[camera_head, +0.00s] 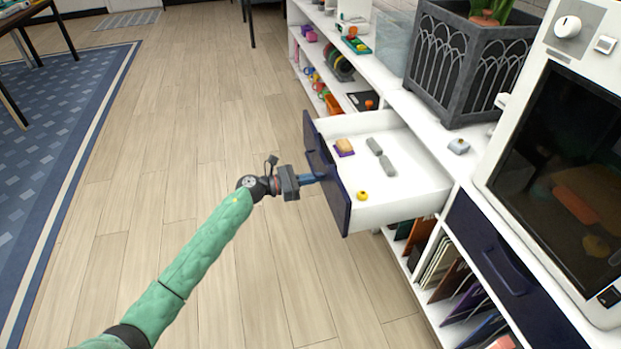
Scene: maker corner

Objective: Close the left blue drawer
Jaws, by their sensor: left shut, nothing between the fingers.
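The left blue drawer (333,187) is pulled out from the white shelf unit. It has a dark blue front and a white inside. In it lie a tan and purple block (344,147), two grey pieces (381,155) and a small yellow thing (362,196). My left gripper (318,178) is shut and empty, at the outer face of the drawer front near its handle. I cannot tell whether the fingertips touch it. My right gripper is not in view.
A second blue drawer (505,267) to the right is shut. A white machine (560,150) and a dark planter (460,60) stand on the unit's top. Shelves with folders (455,275) lie below. The wooden floor (150,130) at left is clear, beside a blue rug (60,130).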

